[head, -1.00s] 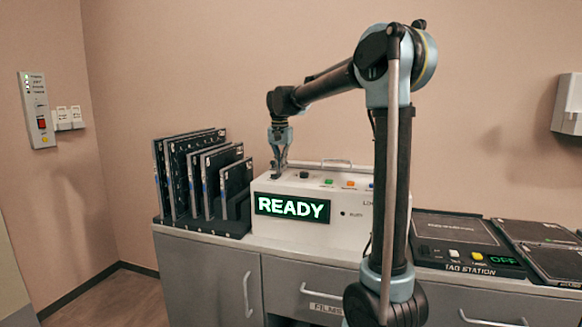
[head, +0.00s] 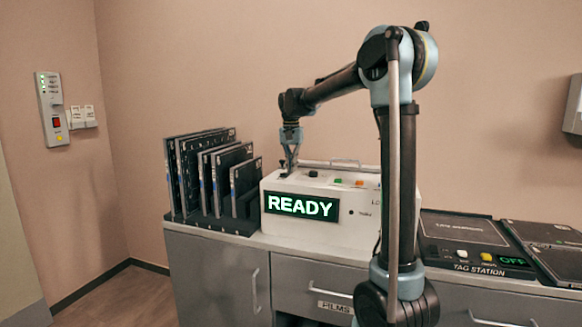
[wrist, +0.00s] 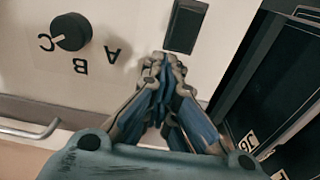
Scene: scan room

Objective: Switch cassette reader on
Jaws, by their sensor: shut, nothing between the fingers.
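My gripper (head: 285,174) points down at the left end of the reader's top. It is shut and empty in the wrist view (wrist: 163,62), with its tips just beside the rocker switch. I cannot tell whether the tips touch the panel. My arm hides part of the reader's right side.
A rack of dark cassettes (head: 205,175) stands close left of the reader. A tag station (head: 465,240) reading OFF lies to the right. A wall panel with a red switch (head: 56,122) is far left.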

